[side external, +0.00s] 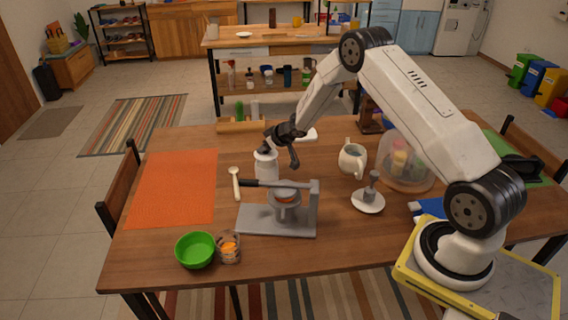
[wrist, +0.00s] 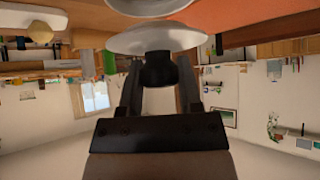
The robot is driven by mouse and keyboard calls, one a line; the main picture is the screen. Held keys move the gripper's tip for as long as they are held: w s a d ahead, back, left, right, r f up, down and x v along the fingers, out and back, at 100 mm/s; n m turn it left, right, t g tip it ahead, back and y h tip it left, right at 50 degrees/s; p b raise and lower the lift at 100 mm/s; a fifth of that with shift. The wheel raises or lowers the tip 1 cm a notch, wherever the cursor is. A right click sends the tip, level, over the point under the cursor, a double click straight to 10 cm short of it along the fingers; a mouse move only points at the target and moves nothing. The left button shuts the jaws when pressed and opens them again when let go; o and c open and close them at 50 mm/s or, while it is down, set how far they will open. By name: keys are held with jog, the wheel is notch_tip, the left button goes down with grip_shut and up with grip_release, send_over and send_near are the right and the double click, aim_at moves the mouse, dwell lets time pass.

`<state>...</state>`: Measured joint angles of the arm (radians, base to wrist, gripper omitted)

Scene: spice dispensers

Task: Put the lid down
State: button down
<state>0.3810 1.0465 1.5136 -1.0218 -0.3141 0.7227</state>
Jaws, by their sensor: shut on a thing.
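My gripper (side external: 279,150) is above the table, just over and beside the upright white canister (side external: 266,172). In the wrist view my gripper (wrist: 158,82) is shut on the black knob of a pale round lid (wrist: 125,42). The lid's disc is beyond the fingertips. A pale round container (wrist: 112,7) with a brown-orange inside shows at that view's top edge, beyond the lid. The gap between the lid and the things below it cannot be judged. In the side view the lid is hard to make out.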

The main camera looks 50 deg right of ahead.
jog(key=s+a+r, duration=0.3)
jog(key=s+r, duration=0.6)
jog(key=s, duration=0.4)
jog(key=shift+s+a+r, duration=0.15)
jog(key=shift+a+r, duration=0.1)
dwell(0.4)
jog(key=s+d+f, duration=0.7)
jog(key=s, duration=0.1)
jog(key=shift+s+d, duration=0.15)
jog(key=shift+s, duration=0.2)
jog(key=shift+w, duration=0.1)
